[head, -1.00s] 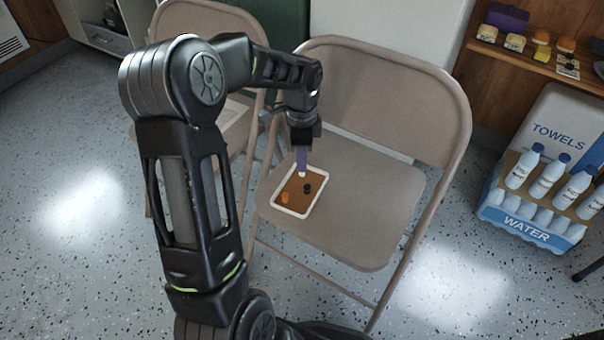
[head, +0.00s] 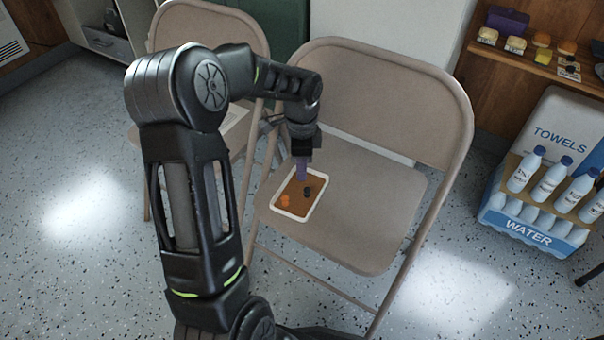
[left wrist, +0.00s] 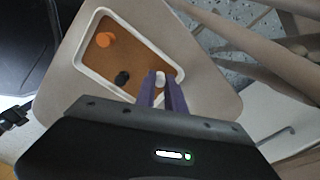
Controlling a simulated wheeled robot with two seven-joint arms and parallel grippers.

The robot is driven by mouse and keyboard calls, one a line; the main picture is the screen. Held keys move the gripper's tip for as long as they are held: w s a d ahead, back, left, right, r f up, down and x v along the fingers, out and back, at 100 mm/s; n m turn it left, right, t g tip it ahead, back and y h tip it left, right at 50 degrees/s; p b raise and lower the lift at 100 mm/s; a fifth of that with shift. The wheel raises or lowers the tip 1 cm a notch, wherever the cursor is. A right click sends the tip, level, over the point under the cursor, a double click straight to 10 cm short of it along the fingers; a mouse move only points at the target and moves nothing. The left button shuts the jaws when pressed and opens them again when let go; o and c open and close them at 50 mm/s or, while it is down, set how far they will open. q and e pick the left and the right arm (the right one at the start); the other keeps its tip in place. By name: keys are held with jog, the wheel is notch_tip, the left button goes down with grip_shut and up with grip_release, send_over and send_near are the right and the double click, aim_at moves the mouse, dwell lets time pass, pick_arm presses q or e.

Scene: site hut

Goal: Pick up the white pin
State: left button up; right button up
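The white pin (left wrist: 160,79) shows in the left wrist view between the fingertips of my left gripper. In the head view the fingers hide it. My left gripper (head: 302,177) points down at the far right part of the shallow tray (head: 326,188), its purple fingers on either side of the pin in the left wrist view (left wrist: 161,86). A narrow gap shows between the fingers; I cannot tell whether they press on the pin. My right gripper is out of view.
A black pin (head: 307,191) stands close to the left fingers, and an orange pin (head: 285,201) is at the tray's near left. The white-rimmed tray has a brown floor and lies on a beige folding chair (head: 375,205). A second chair (head: 205,30) stands behind my arm.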

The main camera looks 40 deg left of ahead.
pick_arm(q)
grip_shut()
jog(key=shift+r+p, duration=0.3)
jog(key=shift+r, duration=0.25)
notch_tip(320, 180, up, 9)
jog(key=p, duration=0.3)
